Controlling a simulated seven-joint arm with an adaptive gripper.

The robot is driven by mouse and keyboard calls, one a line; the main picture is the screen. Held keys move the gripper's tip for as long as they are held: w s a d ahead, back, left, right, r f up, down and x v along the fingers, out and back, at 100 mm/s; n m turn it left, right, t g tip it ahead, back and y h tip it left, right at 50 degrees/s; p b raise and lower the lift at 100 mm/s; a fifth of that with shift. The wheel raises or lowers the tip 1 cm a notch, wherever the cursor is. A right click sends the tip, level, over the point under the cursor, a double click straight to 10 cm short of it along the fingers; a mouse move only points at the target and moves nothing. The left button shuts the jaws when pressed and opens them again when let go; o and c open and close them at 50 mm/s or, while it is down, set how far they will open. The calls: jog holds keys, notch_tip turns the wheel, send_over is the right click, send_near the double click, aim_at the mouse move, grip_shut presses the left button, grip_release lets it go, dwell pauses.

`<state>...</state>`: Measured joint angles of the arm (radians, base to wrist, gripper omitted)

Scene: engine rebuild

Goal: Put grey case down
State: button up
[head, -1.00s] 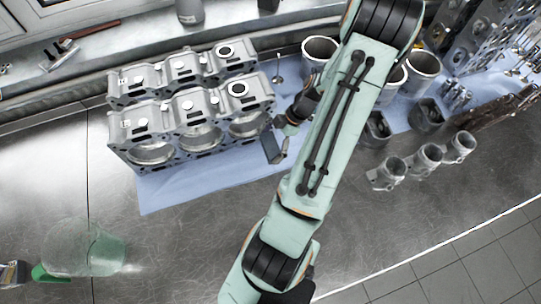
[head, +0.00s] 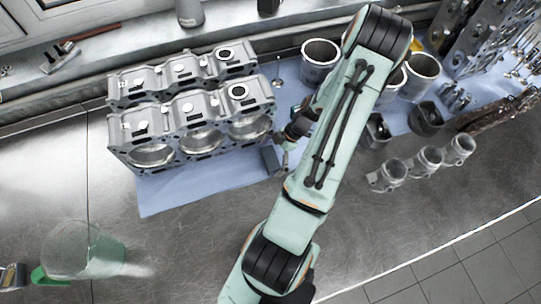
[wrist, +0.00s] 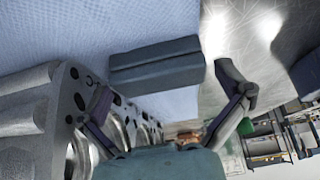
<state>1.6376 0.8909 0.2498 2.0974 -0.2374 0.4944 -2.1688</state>
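The grey case (wrist: 155,66) is a small dark blue-grey box with a seam along its length. In the wrist view it lies at the blue cloth, just beyond my fingertips and apart from them. In the head view the case (head: 271,160) shows near the right end of the front engine block, by the cloth's front edge. My gripper (wrist: 165,90) has its two fingers spread wide with nothing between them. In the head view my gripper (head: 286,150) is small and partly hidden by my arm.
Two silver engine blocks (head: 190,125) stand left of my gripper on the blue cloth (head: 200,186). A transparent green-tinted container (head: 85,250) is at lower left. The metal bench front is mostly clear.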

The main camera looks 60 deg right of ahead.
jog(key=v, duration=1.2)
jog(key=shift+r, duration=0.2)
